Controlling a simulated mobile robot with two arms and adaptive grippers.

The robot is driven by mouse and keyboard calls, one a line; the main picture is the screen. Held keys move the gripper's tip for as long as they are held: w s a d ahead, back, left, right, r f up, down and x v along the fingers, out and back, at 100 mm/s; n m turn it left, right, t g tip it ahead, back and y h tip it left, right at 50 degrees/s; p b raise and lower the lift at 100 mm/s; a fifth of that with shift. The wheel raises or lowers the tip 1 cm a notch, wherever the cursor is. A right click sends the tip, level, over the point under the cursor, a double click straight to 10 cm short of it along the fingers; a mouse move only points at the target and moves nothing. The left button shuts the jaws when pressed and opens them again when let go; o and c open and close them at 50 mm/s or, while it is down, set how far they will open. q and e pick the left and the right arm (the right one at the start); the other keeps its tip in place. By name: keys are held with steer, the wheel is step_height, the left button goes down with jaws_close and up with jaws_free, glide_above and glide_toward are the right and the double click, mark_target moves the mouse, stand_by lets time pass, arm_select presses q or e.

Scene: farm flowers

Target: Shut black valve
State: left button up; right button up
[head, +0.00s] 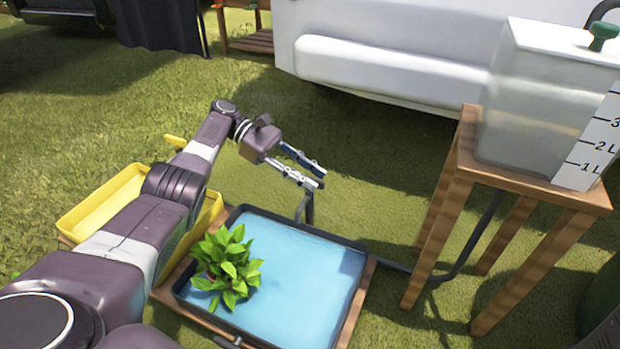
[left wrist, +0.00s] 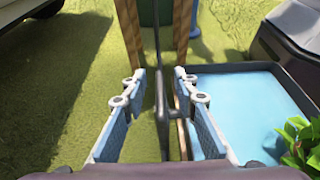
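A black pipe fitting, which seems to be the black valve (head: 308,208), stands at the back edge of the blue-bottomed tray (head: 330,262). In the left wrist view the dark upright fitting (left wrist: 162,108) shows between my fingers, with a pipe running away behind it. My left gripper (head: 321,179) is open, just above and beside the fitting in the head view. In the left wrist view its fingers (left wrist: 160,84) are spread on either side of the fitting, with gaps visible. I cannot tell the valve handle's position. My right gripper is not in view.
A leafy plant (head: 228,268) stands in the tray's left part. A clear tank (head: 535,100) with a green knob sits on a wooden stand (head: 455,190) at the right; a black hose joins it toward the tray. A yellow bin (head: 105,200) is at the left. Open grass lies behind.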

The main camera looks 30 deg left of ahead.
arm_select(q)
step_height(320, 180, up, 9)
stand_by(0.3)
stand_by(0.5)
